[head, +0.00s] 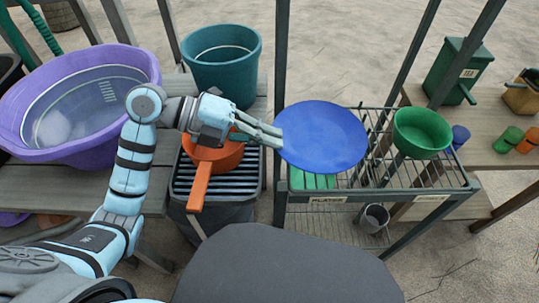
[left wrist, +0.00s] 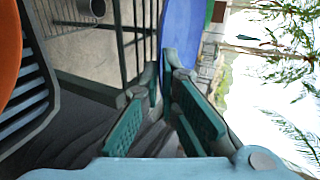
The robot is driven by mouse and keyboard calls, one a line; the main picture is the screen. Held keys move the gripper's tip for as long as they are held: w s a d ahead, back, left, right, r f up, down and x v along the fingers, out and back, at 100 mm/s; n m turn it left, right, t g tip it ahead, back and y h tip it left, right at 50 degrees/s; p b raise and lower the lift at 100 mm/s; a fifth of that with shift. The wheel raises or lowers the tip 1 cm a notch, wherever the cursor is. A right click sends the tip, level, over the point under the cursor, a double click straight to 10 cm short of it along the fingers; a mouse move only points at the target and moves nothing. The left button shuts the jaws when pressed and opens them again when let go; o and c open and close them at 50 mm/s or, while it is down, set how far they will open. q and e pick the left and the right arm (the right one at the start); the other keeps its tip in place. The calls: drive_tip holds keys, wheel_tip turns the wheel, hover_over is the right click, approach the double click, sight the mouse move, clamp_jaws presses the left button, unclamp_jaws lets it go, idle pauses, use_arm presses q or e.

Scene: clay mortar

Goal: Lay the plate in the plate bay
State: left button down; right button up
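The blue plate (head: 322,136) is held almost flat above the left part of the wire rack (head: 432,186). My left gripper (head: 276,135) is shut on its left rim. In the left wrist view the plate (left wrist: 182,35) runs from between the fingertips (left wrist: 168,80). The plate bay is the rack's left part, with a label (head: 326,199) reading "PLATES" on its front rail. The plate hides much of this bay. Something green (head: 311,181) shows under the plate's front edge. My right gripper is not in view.
A green bowl (head: 421,132) sits on the rack's right part. An orange pan (head: 212,155) lies on a slatted dark bin left of the rack. A purple tub (head: 75,100) and teal bucket (head: 222,62) stand further left. Rack posts (head: 281,60) rise close to the plate.

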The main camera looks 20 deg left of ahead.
use_arm(q)
wheel_tip(320, 180, down, 4)
drive_tip(key=shift+s+f+b, duration=0.15)
drive_tip(key=shift+f+b, duration=0.05)
drive_tip(key=shift+b, duration=0.5)
drive_tip(key=c, duration=1.8)
unclamp_jaws()
drive_tip(key=shift+r, duration=0.1)
drive_tip(key=p+v, duration=0.1)
drive_tip(key=v, duration=1)
drive_tip(key=shift+s+a+r, duration=0.1)
drive_tip(key=shift+a, duration=0.05)
drive_tip(key=shift+a+r, duration=0.25)
drive_tip(key=shift+a, duration=0.05)
drive_tip(key=shift+o, duration=0.2)
